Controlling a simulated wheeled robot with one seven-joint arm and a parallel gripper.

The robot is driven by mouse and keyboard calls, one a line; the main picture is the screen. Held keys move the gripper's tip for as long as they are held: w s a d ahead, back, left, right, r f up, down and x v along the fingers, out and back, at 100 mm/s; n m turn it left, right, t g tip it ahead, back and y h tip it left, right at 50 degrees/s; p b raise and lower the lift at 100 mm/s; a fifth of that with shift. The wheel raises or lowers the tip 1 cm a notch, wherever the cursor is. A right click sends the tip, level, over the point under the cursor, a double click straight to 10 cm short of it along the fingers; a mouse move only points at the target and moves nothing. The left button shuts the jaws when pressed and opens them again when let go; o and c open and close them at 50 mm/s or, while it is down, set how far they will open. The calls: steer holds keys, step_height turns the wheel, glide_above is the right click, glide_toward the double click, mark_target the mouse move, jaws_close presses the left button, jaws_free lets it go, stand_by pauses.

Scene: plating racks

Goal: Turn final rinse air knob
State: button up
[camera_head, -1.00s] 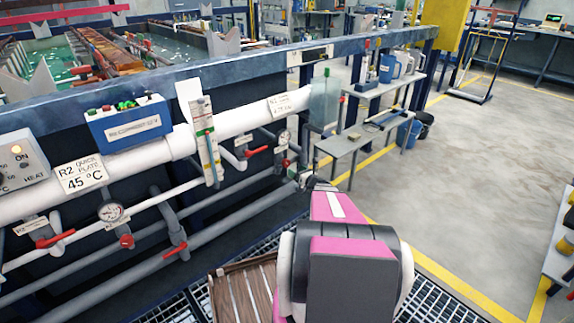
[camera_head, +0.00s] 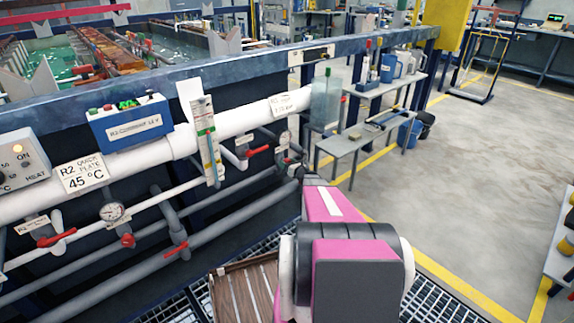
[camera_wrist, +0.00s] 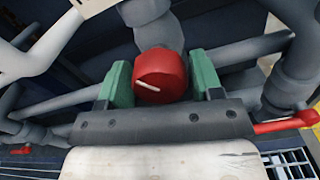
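A round red knob (camera_wrist: 160,76) with a white pointer line sits on a grey valve body in the wrist view. The line runs slantwise, from left down to the right. My gripper (camera_wrist: 161,85) has its two green fingers apart, one on each side of the knob. Only narrow gaps show, and I cannot tell whether either finger touches it. In the head view my gripper (camera_head: 298,172) is small, at the pipes below the right end of the white pipe, and my arm hides part of it. The knob is not clear in that view.
Grey pipes (camera_wrist: 262,48) run close on both sides of my gripper. A red lever handle (camera_wrist: 285,126) lies to its right in the wrist view. In the head view, a gauge (camera_head: 283,139) and a red-handled valve (camera_head: 257,150) are near. A grey bench (camera_head: 360,143) stands to the right.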

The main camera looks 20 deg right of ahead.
steer(key=c, duration=0.5)
steer(key=shift+m, duration=0.3)
steer(key=shift+m, duration=1.1)
steer(key=o, duration=0.9)
steer(key=v, duration=1.1)
steer(key=shift+a, duration=0.1)
